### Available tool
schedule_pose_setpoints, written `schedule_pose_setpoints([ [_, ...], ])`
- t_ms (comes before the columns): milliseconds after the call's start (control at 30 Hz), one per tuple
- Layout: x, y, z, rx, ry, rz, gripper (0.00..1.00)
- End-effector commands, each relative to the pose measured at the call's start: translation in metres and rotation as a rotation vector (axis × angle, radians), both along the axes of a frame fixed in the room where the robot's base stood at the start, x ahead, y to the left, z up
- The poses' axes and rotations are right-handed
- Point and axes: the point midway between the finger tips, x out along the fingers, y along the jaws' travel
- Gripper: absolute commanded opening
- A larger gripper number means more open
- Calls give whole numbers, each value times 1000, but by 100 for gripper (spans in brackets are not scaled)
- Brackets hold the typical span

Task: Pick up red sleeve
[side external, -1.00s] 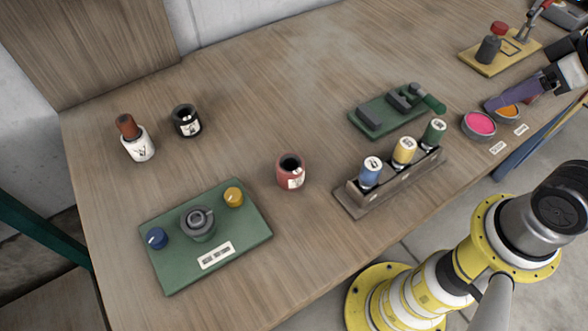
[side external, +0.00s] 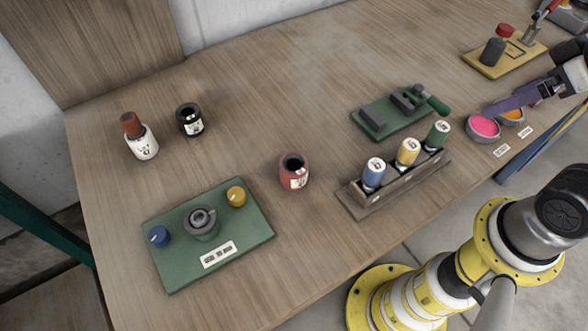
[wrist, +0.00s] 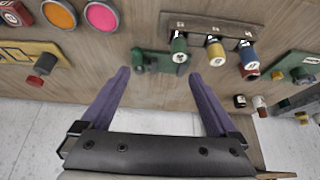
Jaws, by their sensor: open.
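The red sleeve (side external: 294,173) is a short, upright, hollow red cylinder with a dark opening and a white label. It stands on the wooden table near the middle of the side external view. In the wrist view it is a small red shape (wrist: 250,72) at the right, beside the bottle rack. My gripper (side external: 498,105) has purple fingers and is at the far right of the side external view, by the paint cups, well away from the sleeve. In the wrist view my gripper (wrist: 161,76) is open, with nothing between its fingers.
The rack (side external: 395,186) of blue, yellow and green bottles stands between my gripper and the sleeve. A green clamp fixture (side external: 392,113), a green dial board (side external: 245,218), a black sleeve (side external: 189,121) and a white bottle (side external: 143,144) also stand around. Table behind the red sleeve is clear.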

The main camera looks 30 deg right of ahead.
Motion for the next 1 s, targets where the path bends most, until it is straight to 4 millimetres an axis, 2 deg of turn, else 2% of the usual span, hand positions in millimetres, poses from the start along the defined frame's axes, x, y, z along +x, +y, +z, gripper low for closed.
schedule_pose_setpoints([
  [167, 1, 1, 1, -30, -6, 64, 95],
  [267, 13, 6, 16, -61, -46, 166, 95],
  [367, 38, 20, 33, -92, -72, 324, 95],
  [467, 73, 48, 44, -112, -78, 529, 95],
  [533, 99, 73, 46, -120, -78, 678, 95],
  [633, 133, 120, 37, -116, -64, 888, 95],
  [733, 154, 168, 17, -100, -38, 1053, 95],
  [800, 159, 196, 0, -82, -7, 1125, 95],
  [900, 156, 224, -24, -62, 48, 1183, 95],
  [1000, 149, 236, -39, -59, 86, 1220, 95],
])
